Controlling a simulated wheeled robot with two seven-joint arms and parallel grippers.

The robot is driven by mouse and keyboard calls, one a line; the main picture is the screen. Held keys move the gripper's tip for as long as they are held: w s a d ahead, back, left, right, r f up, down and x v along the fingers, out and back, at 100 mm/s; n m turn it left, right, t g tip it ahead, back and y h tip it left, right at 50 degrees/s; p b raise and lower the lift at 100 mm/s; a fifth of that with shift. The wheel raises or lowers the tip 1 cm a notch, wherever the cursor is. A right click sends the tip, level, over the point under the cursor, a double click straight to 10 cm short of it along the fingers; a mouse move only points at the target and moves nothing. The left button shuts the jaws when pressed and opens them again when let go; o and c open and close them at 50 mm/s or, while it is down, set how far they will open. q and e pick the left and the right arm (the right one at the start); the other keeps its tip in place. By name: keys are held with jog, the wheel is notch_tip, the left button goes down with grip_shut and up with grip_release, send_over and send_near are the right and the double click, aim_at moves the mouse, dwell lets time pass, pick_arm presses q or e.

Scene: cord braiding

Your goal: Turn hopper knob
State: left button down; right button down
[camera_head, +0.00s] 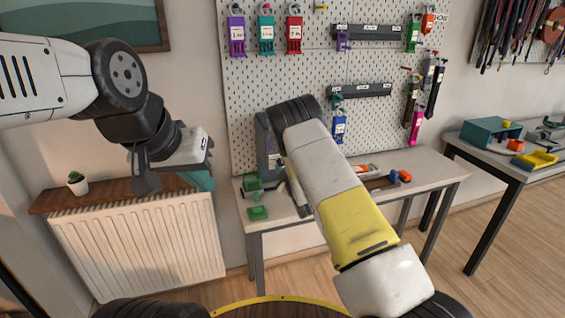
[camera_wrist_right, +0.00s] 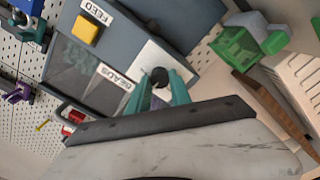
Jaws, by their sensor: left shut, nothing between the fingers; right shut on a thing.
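The hopper is a grey box (camera_head: 265,143) standing at the left end of the workbench, against the pegboard. In the right wrist view the hopper's face (camera_wrist_right: 113,93) shows a BEADS label, a FEED label, a yellow button (camera_wrist_right: 87,30) and a dark window. A small black knob (camera_wrist_right: 159,75) sits on a pale plate. My right gripper (camera_wrist_right: 160,92) has its teal fingers shut on the knob. In the head view my right forearm hides this gripper and the knob. My left gripper (camera_head: 203,181) is shut and empty, raised over the radiator, away from the hopper.
A green open container (camera_wrist_right: 234,45) is beside the hopper, and green pieces (camera_head: 257,212) lie on the workbench (camera_head: 436,172). The pegboard (camera_head: 290,73) holds coloured hangers. A wooden shelf (camera_head: 60,199) with a plant tops the radiator (camera_head: 140,245) at left. Another table stands at right.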

jog(key=n, duration=0.6)
jog(key=shift+a+f+n, duration=0.1)
jog(key=shift+n, duration=0.2)
jog(key=n, duration=0.6)
jog(key=shift+f, duration=0.1)
jog(key=shift+n, duration=0.3)
jog(key=c, duration=1.2)
grip_release()
jog(key=shift+o, duration=0.2)
jog(key=v, duration=0.8)
